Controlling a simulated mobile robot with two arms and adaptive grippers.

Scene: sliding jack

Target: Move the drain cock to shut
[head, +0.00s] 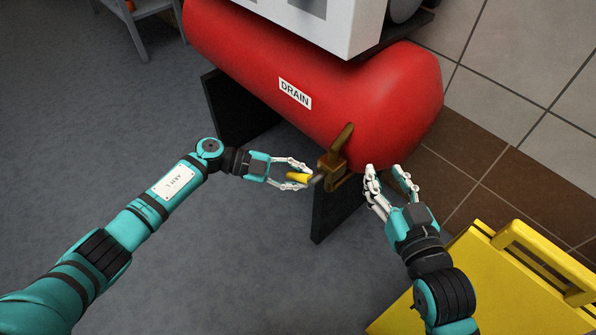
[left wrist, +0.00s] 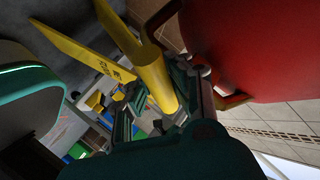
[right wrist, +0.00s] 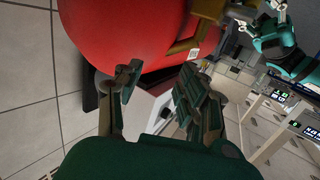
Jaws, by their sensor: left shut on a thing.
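The drain cock (head: 333,168) is a brass fitting at the lower front end of the red tank (head: 340,100), below the white DRAIN label (head: 295,93). Its yellow grip (head: 297,177) points left, away from the brass body. My left gripper (head: 304,178) is shut on this yellow grip. In the left wrist view the yellow grip (left wrist: 153,78) lies between the fingers, and the cock's brass body is largely hidden. My right gripper (head: 389,176) is open and empty, right of the cock, by the tank's end. The right wrist view shows a brass part (right wrist: 182,46) beside the tank.
A yellow boxy object with a handle (head: 475,275) stands at the lower right, near my right arm. A dark support (head: 338,208) stands under the tank. A white box (head: 325,22) sits on top of it. The grey floor at the left is mostly clear.

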